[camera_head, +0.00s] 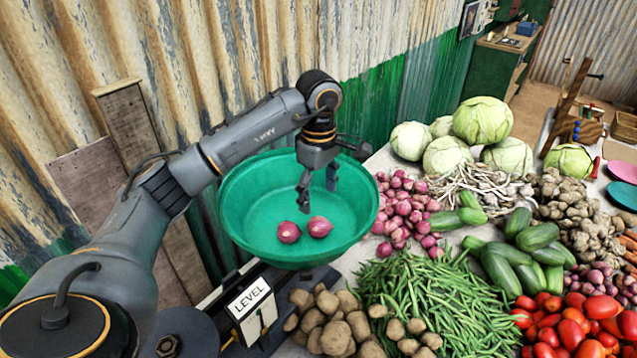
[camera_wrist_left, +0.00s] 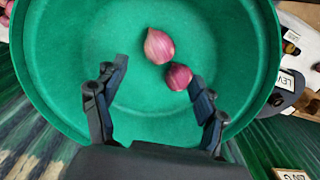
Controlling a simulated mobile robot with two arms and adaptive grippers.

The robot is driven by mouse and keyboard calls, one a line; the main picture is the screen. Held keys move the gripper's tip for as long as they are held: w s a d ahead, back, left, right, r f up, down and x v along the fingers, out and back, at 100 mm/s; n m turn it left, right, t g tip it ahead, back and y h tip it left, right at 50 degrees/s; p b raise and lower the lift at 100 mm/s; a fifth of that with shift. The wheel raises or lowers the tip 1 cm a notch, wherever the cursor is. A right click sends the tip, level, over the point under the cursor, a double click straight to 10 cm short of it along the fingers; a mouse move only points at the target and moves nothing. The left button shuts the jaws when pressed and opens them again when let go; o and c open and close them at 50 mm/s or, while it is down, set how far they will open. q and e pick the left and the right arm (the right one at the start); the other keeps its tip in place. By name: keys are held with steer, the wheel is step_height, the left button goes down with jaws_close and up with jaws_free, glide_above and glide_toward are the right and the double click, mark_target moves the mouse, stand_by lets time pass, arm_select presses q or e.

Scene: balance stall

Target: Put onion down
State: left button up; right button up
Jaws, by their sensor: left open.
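Two red-purple onions lie close together on the floor of the green bowl (camera_head: 245,205). In the head view one onion (camera_head: 289,232) is on the left and the other onion (camera_head: 320,227) on the right. The left wrist view shows the same two, an upper onion (camera_wrist_left: 159,46) and a lower onion (camera_wrist_left: 179,77), inside the bowl (camera_wrist_left: 60,75). My left gripper (camera_head: 318,190) is over the bowl, above and behind the onions. Its fingers (camera_wrist_left: 157,105) are spread apart with nothing between them. My right gripper is not in view.
The bowl sits on a scale with a "LEVEL" sign (camera_head: 249,298). To its right are a pile of red onions (camera_head: 408,210), green beans (camera_head: 425,300), potatoes (camera_head: 330,322), cabbages (camera_head: 483,120) and tomatoes (camera_head: 570,325). A corrugated wall (camera_head: 220,60) stands close behind the bowl.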

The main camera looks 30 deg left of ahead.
arm_select(q)
step_height(320, 180, up, 5)
steer(key=shift+r, duration=0.1)
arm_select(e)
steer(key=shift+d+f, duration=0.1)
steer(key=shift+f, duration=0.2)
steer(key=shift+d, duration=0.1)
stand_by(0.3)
